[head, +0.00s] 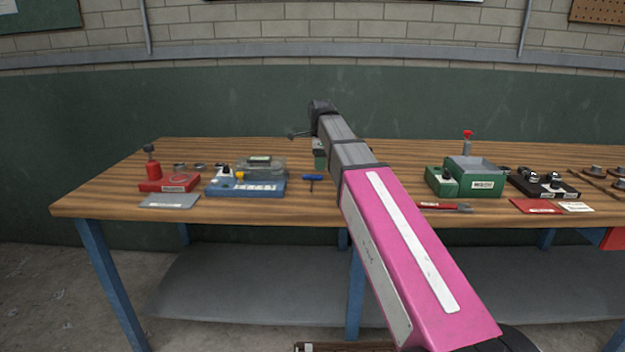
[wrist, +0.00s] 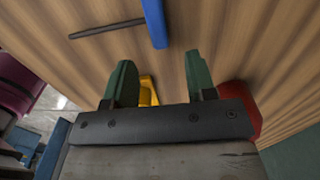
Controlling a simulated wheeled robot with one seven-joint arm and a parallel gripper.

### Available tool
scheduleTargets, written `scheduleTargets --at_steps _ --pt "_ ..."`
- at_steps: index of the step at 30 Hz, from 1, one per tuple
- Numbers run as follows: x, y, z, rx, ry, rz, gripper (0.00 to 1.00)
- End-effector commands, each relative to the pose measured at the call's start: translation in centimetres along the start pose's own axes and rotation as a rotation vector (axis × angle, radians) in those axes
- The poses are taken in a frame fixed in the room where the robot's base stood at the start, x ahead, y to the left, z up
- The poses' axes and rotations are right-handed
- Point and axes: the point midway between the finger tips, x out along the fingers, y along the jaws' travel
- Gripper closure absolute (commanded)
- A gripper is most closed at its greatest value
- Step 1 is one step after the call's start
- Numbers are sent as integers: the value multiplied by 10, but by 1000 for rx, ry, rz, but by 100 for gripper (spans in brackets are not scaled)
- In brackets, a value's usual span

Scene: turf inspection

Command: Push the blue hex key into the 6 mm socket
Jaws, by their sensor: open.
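The blue hex key (head: 312,178) lies on the wooden bench, just right of a blue device, with its blue handle across and its thin dark shaft toward the front edge. In the wrist view its blue handle (wrist: 155,22) is at the top, with the dark shaft (wrist: 107,28) running left. My gripper (wrist: 160,75) has two green fingers spread apart, with nothing held between them; the key lies beyond the fingertips. In the head view my gripper (head: 319,155) is behind the key and partly hidden by my arm. I cannot make out which part is the 6 mm socket.
Left of the key stand the blue device (head: 245,188) with a yellow knob and a red block (head: 168,184); a grey plate (head: 169,201) lies in front. Right of my arm are red-handled pliers (head: 445,207), a green box (head: 474,179) and a black block (head: 545,189).

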Motion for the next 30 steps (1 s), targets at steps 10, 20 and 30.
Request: scheduleTargets --at_steps 10,20,30 --pt "42 0 1 0 0 1 49" --pt "46 -1 1 0 0 0 62" --pt "46 -1 1 0 0 0 100"
